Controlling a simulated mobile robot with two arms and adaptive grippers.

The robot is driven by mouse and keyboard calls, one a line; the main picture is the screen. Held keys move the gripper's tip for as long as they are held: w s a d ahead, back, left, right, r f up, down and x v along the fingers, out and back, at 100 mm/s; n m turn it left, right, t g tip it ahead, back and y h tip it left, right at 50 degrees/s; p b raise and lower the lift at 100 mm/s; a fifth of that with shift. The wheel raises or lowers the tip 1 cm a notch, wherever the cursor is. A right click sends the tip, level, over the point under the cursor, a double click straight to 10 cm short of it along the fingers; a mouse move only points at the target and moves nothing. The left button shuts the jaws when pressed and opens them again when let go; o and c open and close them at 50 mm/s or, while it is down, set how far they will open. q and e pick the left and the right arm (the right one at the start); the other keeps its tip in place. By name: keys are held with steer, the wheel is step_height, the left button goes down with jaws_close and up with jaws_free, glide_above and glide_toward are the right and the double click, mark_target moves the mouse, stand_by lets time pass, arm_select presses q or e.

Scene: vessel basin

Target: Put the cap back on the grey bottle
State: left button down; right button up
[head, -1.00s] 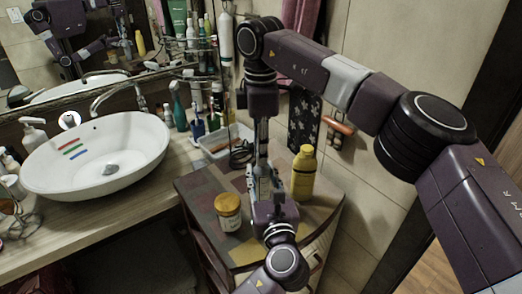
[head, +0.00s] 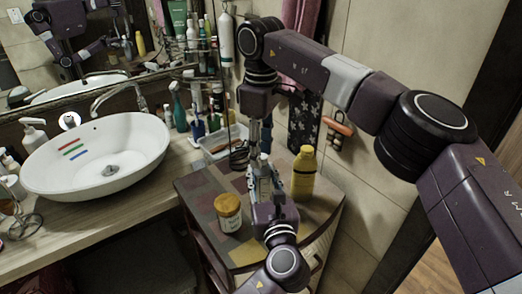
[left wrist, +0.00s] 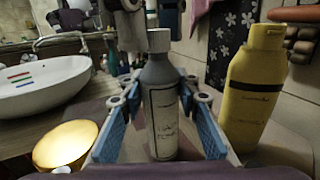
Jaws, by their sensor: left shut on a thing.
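The grey bottle (left wrist: 161,104) stands upright with a pale label, in the middle of the left wrist view. Its light grey cap (left wrist: 159,40) sits on top of the neck. I cannot tell whether it is fully tight. My left gripper (left wrist: 160,125) is shut on the bottle, with a blue-padded finger on each side. In the head view the bottle (head: 264,174) is partly hidden by my grippers and arm. My right gripper (head: 255,140) points down from above, just over the cap; its fingers look apart, with nothing seen between them.
A yellow bottle (head: 304,175) stands close on the right of the grey bottle. A jar with a golden lid (head: 228,211) stands on the left of the small cabinet top (head: 197,190). A tray (head: 221,146), a basin (head: 98,155) and several toiletries are farther left and back.

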steer(key=shift+r, duration=2.25)
steer(key=shift+c, duration=0.4)
